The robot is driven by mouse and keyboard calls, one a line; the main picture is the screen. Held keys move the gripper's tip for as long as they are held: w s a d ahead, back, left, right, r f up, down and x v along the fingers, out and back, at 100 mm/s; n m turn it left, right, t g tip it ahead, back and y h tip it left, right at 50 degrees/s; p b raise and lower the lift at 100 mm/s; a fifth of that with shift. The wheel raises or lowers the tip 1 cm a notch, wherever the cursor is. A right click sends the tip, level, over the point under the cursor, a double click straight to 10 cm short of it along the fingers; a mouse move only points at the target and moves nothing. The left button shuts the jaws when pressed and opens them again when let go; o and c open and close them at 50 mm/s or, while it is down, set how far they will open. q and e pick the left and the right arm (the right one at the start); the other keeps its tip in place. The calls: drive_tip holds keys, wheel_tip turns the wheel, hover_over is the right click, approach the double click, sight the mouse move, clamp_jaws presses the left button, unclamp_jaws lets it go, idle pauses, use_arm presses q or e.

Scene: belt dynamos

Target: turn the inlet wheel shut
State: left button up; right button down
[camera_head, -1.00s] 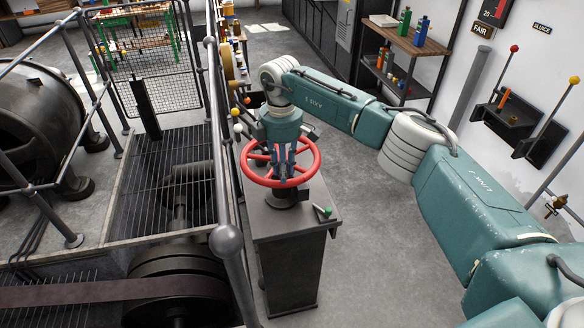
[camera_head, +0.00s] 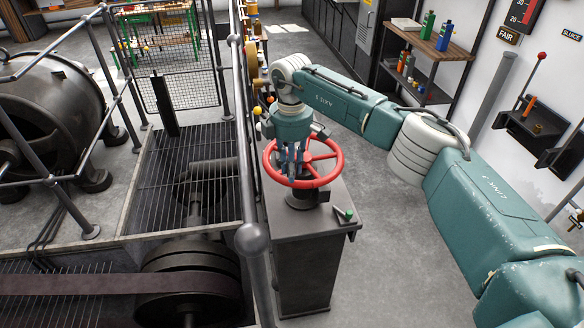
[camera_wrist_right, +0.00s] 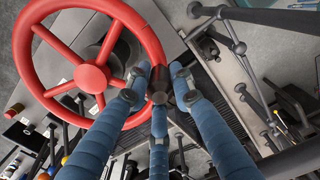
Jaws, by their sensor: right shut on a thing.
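The red inlet wheel (camera_head: 337,160) lies nearly flat on a short dark post on top of a dark grey pedestal (camera_head: 305,260). It also shows in the right wrist view (camera_wrist_right: 90,77), with its spokes and hub. My right gripper (camera_head: 291,172) reaches down at the wheel's left side. In the wrist view its blue fingers (camera_wrist_right: 160,85) are shut at the rim, around a dark round piece there. The fingers hide that part of the rim. My left gripper is in neither view.
A small green-tipped item (camera_head: 346,213) sits at the pedestal's right edge. A metal railing (camera_head: 245,150) runs close along the left, beside a grating and belt pulley (camera_head: 190,280). Open floor lies right of the pedestal. A shelf (camera_head: 435,45) with bottles stands behind.

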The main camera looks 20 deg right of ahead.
drive_tip(key=shift+w+a+r, duration=0.1)
drive_tip(key=shift+a+r, duration=0.05)
drive_tip(key=shift+a, duration=0.05)
drive_tip(key=c, duration=1.5)
unclamp_jaws()
drive_tip(key=shift+a, duration=0.1)
drive_tip(key=shift+r, duration=0.1)
wheel_tip(320, 180, up, 12)
drive_tip(key=shift+f, duration=0.15)
